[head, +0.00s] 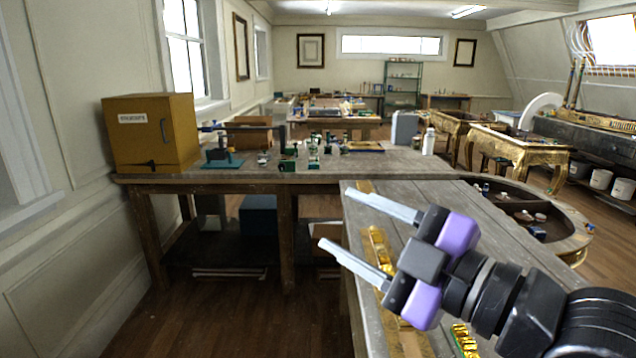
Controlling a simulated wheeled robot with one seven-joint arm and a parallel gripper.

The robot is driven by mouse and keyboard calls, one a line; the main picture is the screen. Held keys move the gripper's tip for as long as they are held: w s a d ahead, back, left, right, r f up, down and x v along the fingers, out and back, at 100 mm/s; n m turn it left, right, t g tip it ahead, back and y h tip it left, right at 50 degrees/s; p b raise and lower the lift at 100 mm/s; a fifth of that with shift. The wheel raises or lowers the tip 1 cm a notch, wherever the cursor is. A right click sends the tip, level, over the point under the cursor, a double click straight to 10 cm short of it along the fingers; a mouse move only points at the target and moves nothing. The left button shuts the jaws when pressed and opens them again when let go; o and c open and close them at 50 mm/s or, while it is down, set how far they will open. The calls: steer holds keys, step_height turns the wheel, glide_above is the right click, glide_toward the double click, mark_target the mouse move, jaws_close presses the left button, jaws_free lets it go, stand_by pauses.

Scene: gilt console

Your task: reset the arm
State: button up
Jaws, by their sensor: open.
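My gripper (356,233) is in the head view at the lower right. Its two long pale fingers are spread apart and point to the left, with nothing between them. My arm reaches in from the lower right corner, and the black and purple gripper body shows above the near grey bench (410,205). The gripper hides part of this bench and part of a gilt strip (377,243) lying along it. I cannot tell how high the gripper is above the bench.
A workbench (340,163) ahead bears a yellow cabinet (153,133), small bottles and tools. A rounded tray-like table (568,225) with small items stands right of the near bench. Gilt tables (520,152) stand further right. Wooden floor (235,325) is open at lower left.

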steer(key=s+d+f+m+t+h, duration=0.1)
steer(key=s+d+m+t+h, duration=0.1)
steer(key=d+m+t+h, duration=1.15)
steer(key=s+d+f+m+g, duration=0.2)
steer(key=s+f+m+g, duration=0.2)
steer(key=f+m, duration=0.4)
steer(key=s+f+n+g, duration=0.1)
steer(key=s+f+g, duration=0.3)
steer(key=s+f, duration=0.7)
steer(key=s+f+n+g, duration=0.1)
steer(key=s+f+g, duration=0.3)
steer(key=s+f, duration=0.8)
steer(key=s, duration=0.6)
steer(key=shift+s+f, duration=0.3)
